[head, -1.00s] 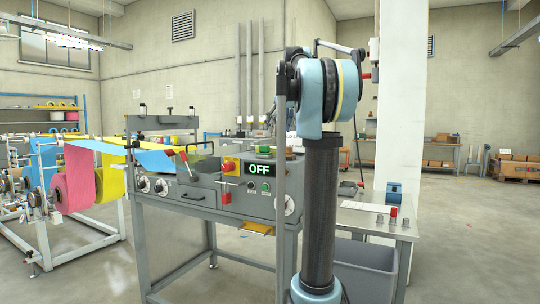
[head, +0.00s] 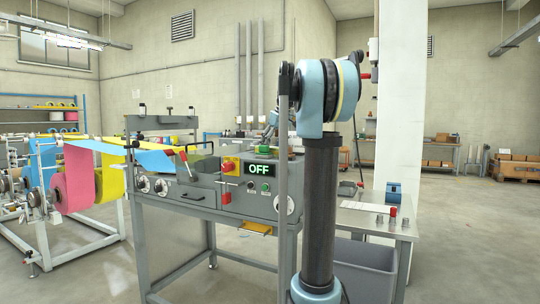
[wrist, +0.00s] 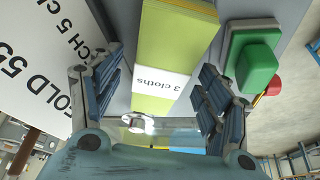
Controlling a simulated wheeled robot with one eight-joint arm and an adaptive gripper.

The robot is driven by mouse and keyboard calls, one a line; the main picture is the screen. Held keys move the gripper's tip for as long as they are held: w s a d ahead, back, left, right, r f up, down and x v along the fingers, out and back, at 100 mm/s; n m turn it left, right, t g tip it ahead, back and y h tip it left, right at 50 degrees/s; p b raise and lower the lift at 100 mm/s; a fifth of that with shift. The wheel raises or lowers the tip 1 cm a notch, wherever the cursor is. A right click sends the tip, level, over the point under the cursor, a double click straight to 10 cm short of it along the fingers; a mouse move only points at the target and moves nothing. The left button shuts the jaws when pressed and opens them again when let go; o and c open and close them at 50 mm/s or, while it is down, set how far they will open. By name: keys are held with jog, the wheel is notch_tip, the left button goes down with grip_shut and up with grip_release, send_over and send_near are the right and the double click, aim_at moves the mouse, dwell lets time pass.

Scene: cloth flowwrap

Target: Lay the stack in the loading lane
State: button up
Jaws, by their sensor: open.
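The stack (wrist: 178,45) is a yellow-green folded bundle with a white band (wrist: 160,82) printed "3 cloths". In the wrist view it lies on a grey surface and runs between the two fingers of my gripper (wrist: 162,88). The gripper is open, with one finger on each side of the stack and a visible gap on both sides. In the head view my gripper (head: 270,118) is small and partly hidden behind my arm, over the back of the machine (head: 182,191). I cannot make out the stack or the loading lane for certain there.
A green block (wrist: 257,66) on a grey-green base stands close right of my gripper, with a red part beside it. A white printed sign (wrist: 45,50) is close on the left. The machine's display (head: 260,169) reads OFF. Coloured rolls (head: 75,185) stand left.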

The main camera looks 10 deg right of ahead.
jog(key=c, duration=1.1)
jog(key=shift+o, duration=0.2)
jog(key=shift+r, duration=0.1)
notch_tip(320, 180, up, 10)
